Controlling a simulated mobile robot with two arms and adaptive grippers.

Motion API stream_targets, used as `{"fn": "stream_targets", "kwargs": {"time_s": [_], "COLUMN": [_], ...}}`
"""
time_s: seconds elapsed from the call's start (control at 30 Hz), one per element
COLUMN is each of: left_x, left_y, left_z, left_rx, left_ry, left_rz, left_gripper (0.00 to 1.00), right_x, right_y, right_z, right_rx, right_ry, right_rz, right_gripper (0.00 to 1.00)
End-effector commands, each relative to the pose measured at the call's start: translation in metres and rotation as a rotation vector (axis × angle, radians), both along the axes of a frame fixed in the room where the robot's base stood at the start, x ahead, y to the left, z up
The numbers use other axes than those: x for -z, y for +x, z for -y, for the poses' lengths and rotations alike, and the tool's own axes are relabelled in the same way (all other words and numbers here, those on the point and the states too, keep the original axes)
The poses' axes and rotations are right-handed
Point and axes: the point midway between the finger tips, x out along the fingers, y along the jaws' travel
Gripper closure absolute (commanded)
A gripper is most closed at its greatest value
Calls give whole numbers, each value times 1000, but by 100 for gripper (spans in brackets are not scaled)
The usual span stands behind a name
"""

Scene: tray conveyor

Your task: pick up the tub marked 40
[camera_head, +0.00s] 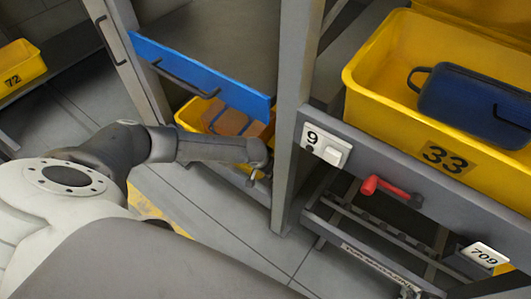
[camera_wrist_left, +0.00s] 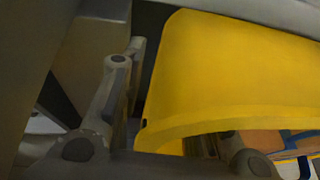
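A yellow tub with brown items in it (camera_head: 190,112) sits in the bay under a blue-fronted drawer in the head view. No number shows on it, so I cannot tell if it is the tub marked 40. My left gripper (camera_head: 262,174) is at this tub's near right side. In the left wrist view a yellow tub wall (camera_wrist_left: 235,75) fills the right side. One finger is left of the wall and the other shows low, partly hidden by the rim, so the left gripper (camera_wrist_left: 170,115) looks open around the wall. I cannot make out contact. My right gripper is not identifiable.
A tub marked 33 (camera_head: 365,98) holds a dark blue case (camera_head: 470,102) on the right. A tub marked 72 (camera_head: 22,62) stands far left. The blue drawer front (camera_head: 205,76) hangs above the arm. A grey post (camera_head: 291,110) stands close right of the gripper.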

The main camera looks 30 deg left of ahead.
Motion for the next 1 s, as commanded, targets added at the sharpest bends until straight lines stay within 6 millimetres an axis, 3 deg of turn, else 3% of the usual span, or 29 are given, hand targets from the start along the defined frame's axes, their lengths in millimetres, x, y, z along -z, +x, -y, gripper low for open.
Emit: {"fn": "stream_targets", "kwargs": {"time_s": [0.23, 0.47, 1.0], "left_x": [0, 0, -5], "left_y": [0, 0, 4], "left_z": [0, 0, -1], "left_rx": [0, 0, 3], "left_ry": [0, 0, 3], "left_rz": [0, 0, 9], "left_gripper": [71, 100, 100], "right_x": [0, 0, -1], "right_y": [1, 1, -1], "right_z": [0, 0, 0], "right_rx": [-1, 0, 0], "right_ry": [1, 1, 0], "right_rz": [3, 3, -5], "right_gripper": [100, 100, 100]}}
